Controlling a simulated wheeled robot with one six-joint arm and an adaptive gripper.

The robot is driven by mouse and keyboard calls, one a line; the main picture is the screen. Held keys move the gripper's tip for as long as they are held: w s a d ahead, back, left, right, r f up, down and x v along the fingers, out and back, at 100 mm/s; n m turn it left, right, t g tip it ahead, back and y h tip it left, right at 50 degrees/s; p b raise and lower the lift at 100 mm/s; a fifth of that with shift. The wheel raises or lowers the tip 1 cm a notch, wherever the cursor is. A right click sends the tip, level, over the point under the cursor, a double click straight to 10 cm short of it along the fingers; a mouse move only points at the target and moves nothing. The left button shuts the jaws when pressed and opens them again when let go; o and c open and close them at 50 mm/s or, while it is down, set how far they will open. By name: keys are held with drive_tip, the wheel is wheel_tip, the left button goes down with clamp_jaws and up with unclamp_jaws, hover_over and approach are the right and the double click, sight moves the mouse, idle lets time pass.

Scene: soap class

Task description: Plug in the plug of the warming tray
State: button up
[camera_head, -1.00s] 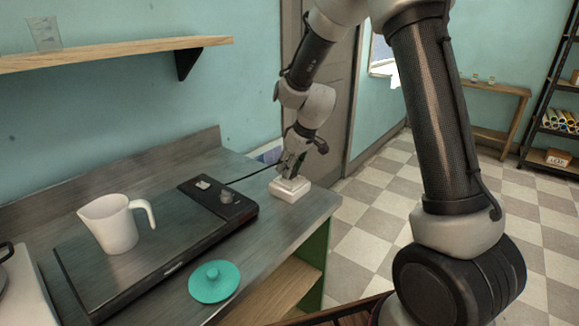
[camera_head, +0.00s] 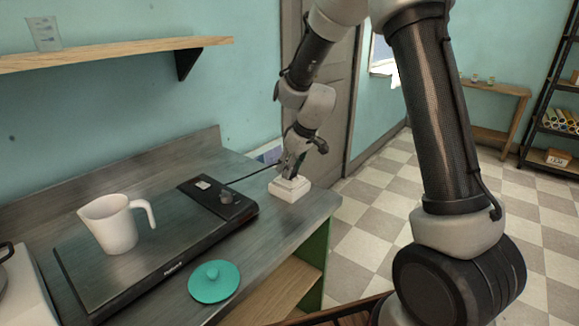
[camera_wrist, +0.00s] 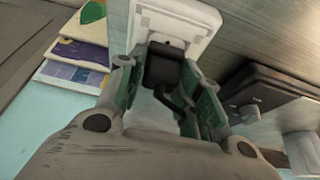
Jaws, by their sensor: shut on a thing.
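The warming tray (camera_head: 150,262) is a flat dark slab on the counter, with a knob (camera_head: 226,197) at its back right; its control end also shows in the wrist view (camera_wrist: 262,88). A black cord (camera_head: 247,176) runs from it toward my gripper (camera_head: 288,172). My gripper is shut on the black plug (camera_wrist: 163,66), which sits between its green-sided fingers. The white socket block (camera_head: 289,190) stands on the counter directly below the gripper. In the wrist view the plug is against the white block (camera_wrist: 181,18); how deep it sits is hidden.
A white pitcher (camera_head: 110,225) stands on the tray. A teal lid (camera_head: 214,282) lies on the counter in front. Coloured cards or booklets (camera_wrist: 76,50) lie beside the block in the wrist view. A wooden shelf (camera_head: 110,52) hangs above the counter.

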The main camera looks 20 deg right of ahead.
drive_tip(key=shift+f, duration=0.6)
drive_tip(key=o, duration=1)
drive_tip(key=v, duration=1.2)
